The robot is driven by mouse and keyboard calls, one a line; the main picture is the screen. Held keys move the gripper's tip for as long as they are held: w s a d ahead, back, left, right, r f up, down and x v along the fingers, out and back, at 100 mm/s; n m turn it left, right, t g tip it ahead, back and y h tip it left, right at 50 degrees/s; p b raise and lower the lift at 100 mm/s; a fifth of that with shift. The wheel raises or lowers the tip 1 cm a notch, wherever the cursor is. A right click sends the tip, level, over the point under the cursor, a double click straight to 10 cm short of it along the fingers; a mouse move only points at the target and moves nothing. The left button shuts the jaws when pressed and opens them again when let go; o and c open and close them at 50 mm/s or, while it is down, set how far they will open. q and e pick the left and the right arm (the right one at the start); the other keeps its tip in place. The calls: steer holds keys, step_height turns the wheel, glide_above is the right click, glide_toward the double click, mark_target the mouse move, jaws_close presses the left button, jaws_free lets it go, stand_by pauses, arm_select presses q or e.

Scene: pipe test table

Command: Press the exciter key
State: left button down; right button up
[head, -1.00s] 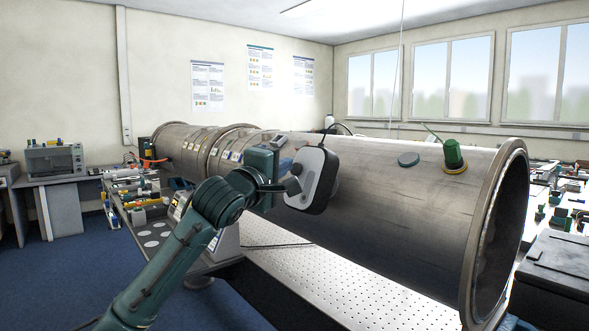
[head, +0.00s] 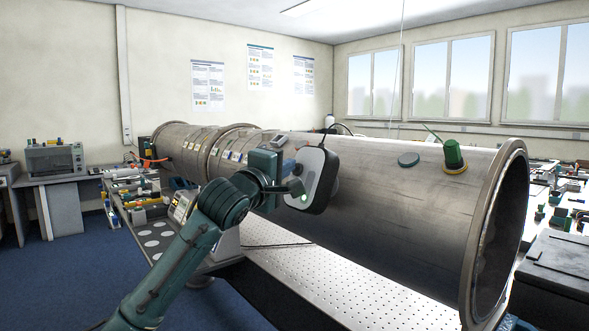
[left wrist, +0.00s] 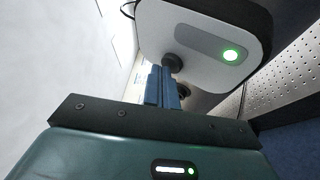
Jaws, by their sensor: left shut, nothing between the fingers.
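The exciter (head: 318,180) is a white-faced box with a dark rim, mounted on the side of the big metal pipe (head: 400,220). It also shows in the left wrist view (left wrist: 205,30), with a grey panel, a lit green light and a dark round knob-like key (left wrist: 174,61). My left gripper (head: 292,187) is at the exciter's face. Its blue fingers (left wrist: 165,72) are shut with nothing between them, and their tips are at the dark key, seemingly touching it. A second dark round part shows behind the fingers, partly hidden. My right gripper is not in view.

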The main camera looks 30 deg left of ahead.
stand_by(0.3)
arm_select(q)
steer(key=shift+s+a+r, duration=0.25)
steer(key=shift+s, duration=0.4)
steer(key=shift+s+a+r, duration=0.3)
steer(key=shift+s, duration=0.45)
steer(key=shift+s+a+r, duration=0.3)
steer(key=shift+s+r, duration=0.05)
steer(key=shift+s, duration=0.35)
steer(key=shift+s+a+r, duration=0.3)
steer(key=shift+s, duration=0.45)
